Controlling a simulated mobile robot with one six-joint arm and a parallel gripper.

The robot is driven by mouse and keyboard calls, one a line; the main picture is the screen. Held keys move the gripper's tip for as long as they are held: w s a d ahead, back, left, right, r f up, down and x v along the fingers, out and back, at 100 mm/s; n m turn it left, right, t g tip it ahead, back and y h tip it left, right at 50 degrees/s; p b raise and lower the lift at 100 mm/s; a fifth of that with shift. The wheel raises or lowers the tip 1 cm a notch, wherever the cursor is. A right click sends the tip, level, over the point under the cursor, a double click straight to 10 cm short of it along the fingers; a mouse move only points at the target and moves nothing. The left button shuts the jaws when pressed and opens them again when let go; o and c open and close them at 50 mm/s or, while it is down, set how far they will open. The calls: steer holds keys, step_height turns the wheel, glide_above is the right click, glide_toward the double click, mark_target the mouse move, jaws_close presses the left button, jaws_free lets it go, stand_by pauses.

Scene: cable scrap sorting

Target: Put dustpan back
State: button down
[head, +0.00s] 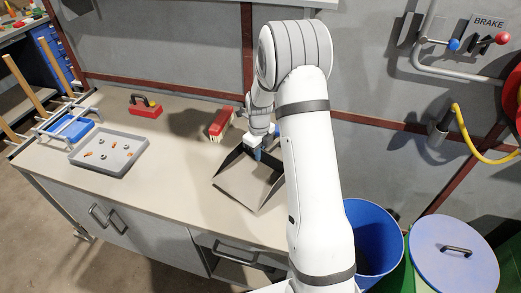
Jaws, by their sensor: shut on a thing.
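The dustpan (248,182) is a wide dark grey pan with black side walls. It is at the middle of the workbench, its open mouth towards the front, and I cannot tell if it touches the bench top. My gripper (259,146) is at the back of the pan and shut on its blue handle, which is mostly hidden by the gripper and arm. My white arm covers the area to the right of the pan.
A red brush (220,123) lies just behind the pan. A grey tray (108,171) with small scraps, a red block with a black handle (145,107) and a metal rack (68,125) stand left. A blue bin (373,238) and lidded bin (455,262) stand right.

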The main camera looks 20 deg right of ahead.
steer(key=shift+f, duration=0.4)
steer(key=shift+f+b, duration=0.5)
steer(key=shift+f, duration=0.05)
steer(key=c, duration=1.5)
jaws_free()
step_height(320, 180, up, 8)
steer(key=shift+f+b, duration=0.15)
steer(key=shift+b, duration=0.2)
steer(key=s+a+r+n+t, duration=0.2)
steer(key=s+a+r+n, duration=0.2)
steer(key=s+r+n, duration=1)
steer(key=s+n, duration=0.5)
steer(key=s+a+n, duration=0.1)
steer(key=s+n, duration=0.3)
steer(key=n, duration=0.1)
steer(key=s+n, duration=0.5)
steer(key=shift+s+a+r+t, duration=0.2)
steer(key=shift+s+t, duration=0.1)
steer(key=shift+t, duration=0.1)
